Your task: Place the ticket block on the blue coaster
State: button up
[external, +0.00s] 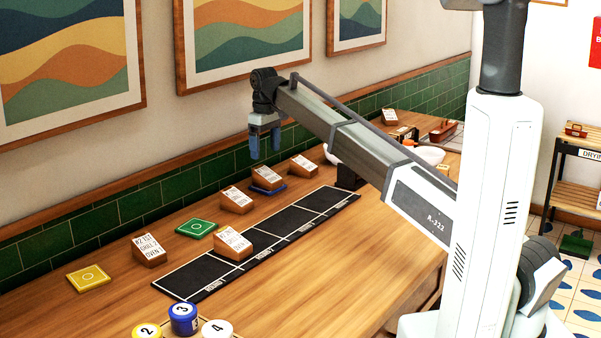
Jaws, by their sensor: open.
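The blue coaster (283,188) lies on the wooden counter near the tiled wall. A wooden ticket block (266,176) with a white printed face appears to rest on it, covering most of the coaster. My gripper (265,151) is open, its two blue fingers pointing down above that block. I see nothing between the fingers, and a gap shows between them and the block. Similar ticket blocks stand to the left (237,201), to the right (303,166), on the black mat (233,244) and by the yellow coaster (149,250). Their print is too small to read surely.
A green coaster (196,229) and a yellow coaster (88,278) lie along the wall side. The sectioned black mat (290,222) runs along the counter. Numbered pots (184,318) stand at the front edge. White bowls (424,154) are farther back. The right front counter is clear.

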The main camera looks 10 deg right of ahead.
jog(key=shift+r, duration=1.4)
